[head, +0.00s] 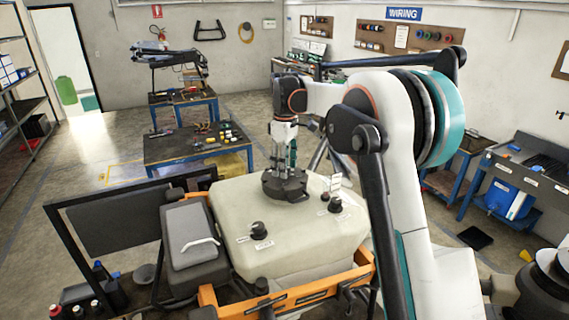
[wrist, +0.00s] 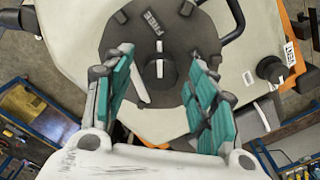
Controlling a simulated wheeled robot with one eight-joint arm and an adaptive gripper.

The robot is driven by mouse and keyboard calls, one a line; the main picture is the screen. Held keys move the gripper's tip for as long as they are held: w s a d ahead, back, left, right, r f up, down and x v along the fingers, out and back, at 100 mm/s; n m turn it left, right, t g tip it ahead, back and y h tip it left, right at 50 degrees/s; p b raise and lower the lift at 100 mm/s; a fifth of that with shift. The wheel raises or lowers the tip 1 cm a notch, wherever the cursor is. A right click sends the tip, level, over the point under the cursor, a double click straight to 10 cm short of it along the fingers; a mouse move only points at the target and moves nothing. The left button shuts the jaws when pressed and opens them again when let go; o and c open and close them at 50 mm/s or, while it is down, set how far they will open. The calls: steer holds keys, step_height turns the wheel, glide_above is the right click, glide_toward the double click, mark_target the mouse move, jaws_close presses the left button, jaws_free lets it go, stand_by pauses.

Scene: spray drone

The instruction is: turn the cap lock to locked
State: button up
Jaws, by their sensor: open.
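The cream tank (head: 300,240) has a dark round cap (head: 285,188) on its top. In the wrist view the cap (wrist: 190,35) fills the upper middle. A small dark central knob (wrist: 160,84) carries a white line pointing up the picture. A label that seems to read "FREE" (wrist: 154,22) lies on the cap beyond it, and a longer pale mark (wrist: 139,84) lies left of the knob. My gripper (wrist: 157,62) is open, its teal-padded fingers on either side of the knob, with gaps visible. In the head view my gripper (head: 284,160) points down over the cap; contact is unclear.
Two dark knobs, a front one (head: 258,229) and a right one (head: 335,204), stand on the tank beside small labels. An orange frame (head: 285,299) borders the tank's front. A grey padded box (head: 192,240) sits left. A blue workbench (head: 197,146) stands behind.

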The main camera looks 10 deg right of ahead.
steer(key=shift+c, duration=0.2)
steer(key=c, duration=1)
steer(key=m+b, duration=0.2)
steer(key=m, duration=0.1)
steer(key=shift+f, duration=0.1)
steer(key=m+b, duration=0.2)
steer(key=m, duration=0.2)
steer(key=m+b, duration=0.1)
steer(key=m, duration=0.3)
steer(key=shift+m, duration=0.4)
steer(key=shift+m+b, duration=0.45)
steer(key=shift+m, duration=1.45)
